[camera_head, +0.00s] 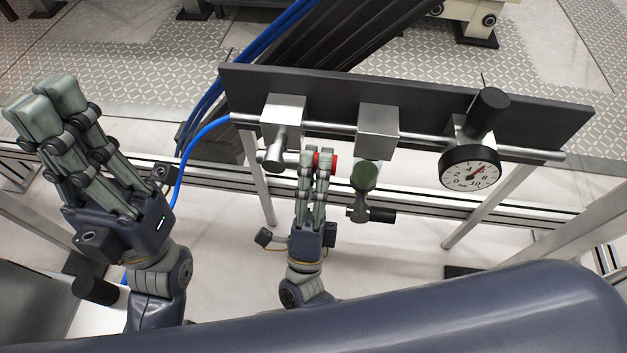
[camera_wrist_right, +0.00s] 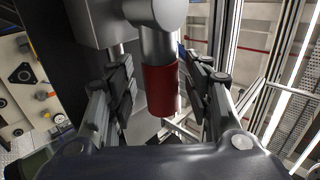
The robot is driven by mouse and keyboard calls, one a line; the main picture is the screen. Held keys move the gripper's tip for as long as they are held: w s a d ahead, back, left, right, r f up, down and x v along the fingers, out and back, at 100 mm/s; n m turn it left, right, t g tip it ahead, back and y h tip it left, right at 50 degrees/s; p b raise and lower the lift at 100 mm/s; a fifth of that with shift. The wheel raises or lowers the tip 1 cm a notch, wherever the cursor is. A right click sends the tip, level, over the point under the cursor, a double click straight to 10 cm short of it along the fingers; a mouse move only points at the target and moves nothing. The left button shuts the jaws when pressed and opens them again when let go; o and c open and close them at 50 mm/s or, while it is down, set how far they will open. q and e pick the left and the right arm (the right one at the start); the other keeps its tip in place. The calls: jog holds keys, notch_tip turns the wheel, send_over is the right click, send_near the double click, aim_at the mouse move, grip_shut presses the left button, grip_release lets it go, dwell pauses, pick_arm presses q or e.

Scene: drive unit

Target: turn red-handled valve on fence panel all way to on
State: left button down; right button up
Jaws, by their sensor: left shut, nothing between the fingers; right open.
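The valve's red handle (camera_head: 333,161) shows in the head view as a small red patch, mostly hidden by my right gripper's fingers. In the right wrist view the red sleeve (camera_wrist_right: 161,90) sits on a grey metal stem, between the two fingers, with a visible gap on either side. My right gripper (camera_head: 317,153) is open around the handle; its fingers also show in the wrist view (camera_wrist_right: 160,78). My left gripper (camera_head: 48,98) is raised at the far left, shut and empty, away from the panel.
The dark fence panel (camera_head: 420,98) carries a metal pipe, blocks, a round gauge (camera_head: 470,168) at right and a dark green-topped fitting (camera_head: 364,176) beside my right gripper. A blue hose (camera_head: 196,148) runs to the pipe's left end. Rails and posts stand below the panel.

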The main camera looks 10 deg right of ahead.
jog(key=v, duration=1.1)
jog(key=shift+s+f, duration=0.2)
jog(key=shift+s, duration=0.05)
jog(key=shift+a, duration=0.1)
